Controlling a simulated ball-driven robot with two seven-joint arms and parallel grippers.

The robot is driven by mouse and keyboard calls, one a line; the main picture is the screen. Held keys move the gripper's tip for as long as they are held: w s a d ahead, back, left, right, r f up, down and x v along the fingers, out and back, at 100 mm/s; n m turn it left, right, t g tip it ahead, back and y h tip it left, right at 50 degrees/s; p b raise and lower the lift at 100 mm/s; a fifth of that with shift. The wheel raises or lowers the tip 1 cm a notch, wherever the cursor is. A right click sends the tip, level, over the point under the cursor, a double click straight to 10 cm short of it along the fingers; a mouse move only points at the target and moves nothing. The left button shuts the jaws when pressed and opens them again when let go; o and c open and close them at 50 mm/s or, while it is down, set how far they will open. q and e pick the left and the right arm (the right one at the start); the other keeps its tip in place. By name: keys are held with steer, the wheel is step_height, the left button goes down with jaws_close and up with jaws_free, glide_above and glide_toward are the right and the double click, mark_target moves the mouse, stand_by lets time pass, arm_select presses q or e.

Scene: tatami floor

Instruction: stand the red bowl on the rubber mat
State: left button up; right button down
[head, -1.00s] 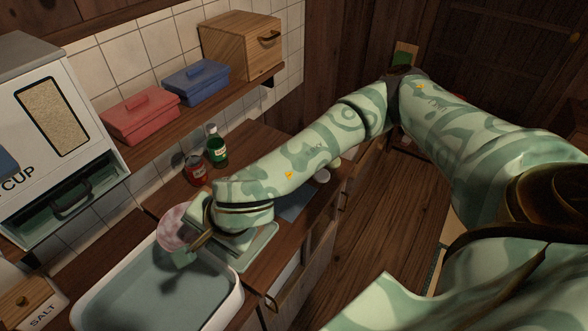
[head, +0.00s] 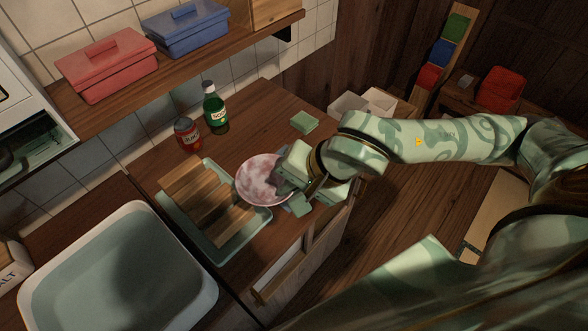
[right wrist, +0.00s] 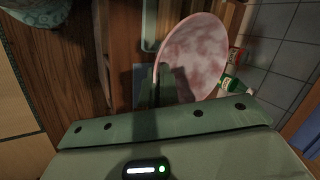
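The red bowl (head: 262,180), pinkish white with red mottling, is held at its right rim by my right gripper (head: 292,186). The right wrist view shows the bowl (right wrist: 195,58) with the dark fingers (right wrist: 166,88) closed on its near rim. The bowl is above the counter, overlapping the right end of the drying tray in the head view. A flat grey-blue patch, likely the rubber mat (right wrist: 140,82), lies below beside the bowl in the right wrist view; in the head view the gripper and bowl mostly hide it. My left gripper is in neither view.
A green tray (head: 240,232) with wooden slats stands left of the bowl, beside a white-rimmed basin (head: 205,290). A red can (head: 187,134) and green bottle (head: 215,108) stand behind. A green sponge-like block (head: 304,122) lies on the counter.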

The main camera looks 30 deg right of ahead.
steer(key=shift+w+d+f+p, duration=0.4)
steer(key=shift+w+d+p, duration=0.05)
steer(key=shift+w+d, duration=0.35)
steer(key=w+d+f+b, duration=0.1)
steer(key=w+d+f, duration=0.2)
steer(key=w+f, duration=0.1)
steer(key=w+d+f+b, duration=0.1)
steer(key=w+d+f, duration=0.3)
steer(key=shift+b, duration=0.3)
steer(key=shift+w+d+f, duration=0.2)
steer(key=shift+w+f, duration=0.05)
steer(key=shift+f, duration=0.15)
steer(key=shift+w+d+f+b, duration=0.15)
steer(key=shift+f+b, duration=0.3)
steer(key=shift+f, duration=1.2)
steer(key=shift+f, duration=0.2)
steer(key=c, duration=1.6)
jaws_free()
steer(key=shift+c, duration=0.2)
